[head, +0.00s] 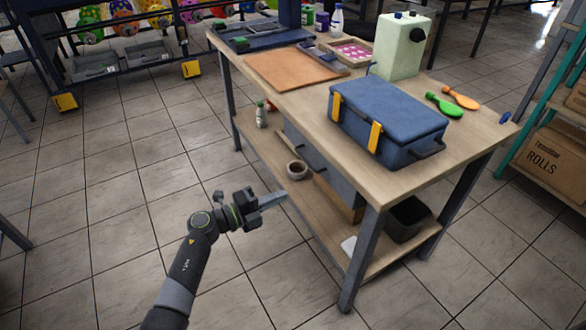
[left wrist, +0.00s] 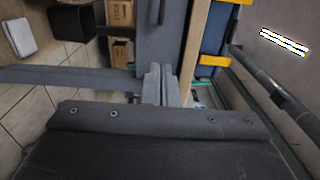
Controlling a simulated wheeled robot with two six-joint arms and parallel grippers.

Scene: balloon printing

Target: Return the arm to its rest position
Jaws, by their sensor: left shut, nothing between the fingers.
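My left gripper (head: 272,200) is shut and empty in the head view. It is in front of the workbench (head: 440,177), left of its near leg and below its top, over the tiled floor. In the left wrist view the closed fingers of the left gripper (left wrist: 160,85) point toward the bench's side, seen turned. My left arm reaches up from the bottom edge of the head view. My right gripper is in neither view.
A tape roll (head: 297,170) and black bin (head: 408,220) are on the lower shelf. Floor left of my arm is clear.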

